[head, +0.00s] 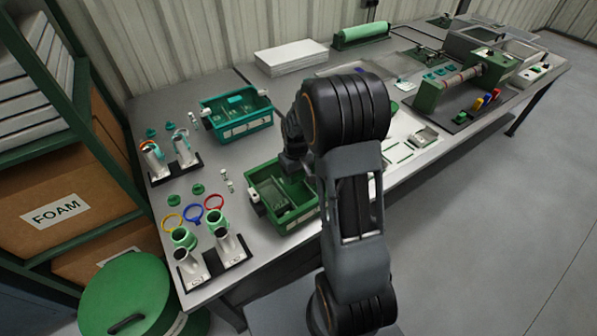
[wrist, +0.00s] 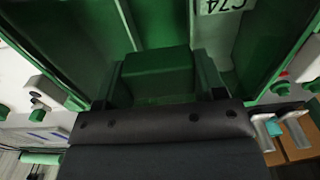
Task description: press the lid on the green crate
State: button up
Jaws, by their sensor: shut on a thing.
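The green crate (head: 304,214) stands on the table, left of my arm. Its top looks open, with its inside partly visible. My gripper (head: 291,167) reaches down at the crate's far side, partly hidden by my own arm. In the wrist view my gripper (wrist: 162,93) is shut on a green block (wrist: 158,72). Green walls and a white label reading C74 show around it. I cannot tell whether the block is part of a lid, or whether it touches the crate. No separate crate lid can be made out.
A teal crate (head: 237,126) stands behind the green one. Holders with white tubes (head: 216,254), coloured rings (head: 193,214) and small green parts lie to the left. A green machine (head: 432,92) stands at the right. A green drum (head: 130,292) stands on the floor, front left.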

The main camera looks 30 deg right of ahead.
jog(key=o, duration=1.2)
jog(key=shift+f, duration=0.1)
jog(key=shift+c, duration=0.2)
jog(key=shift+o, duration=0.7)
jog(key=shift+r+p, duration=2.95)
jog(key=shift+r, duration=1.1)
jog(key=shift+c, duration=0.5)
grip_shut()
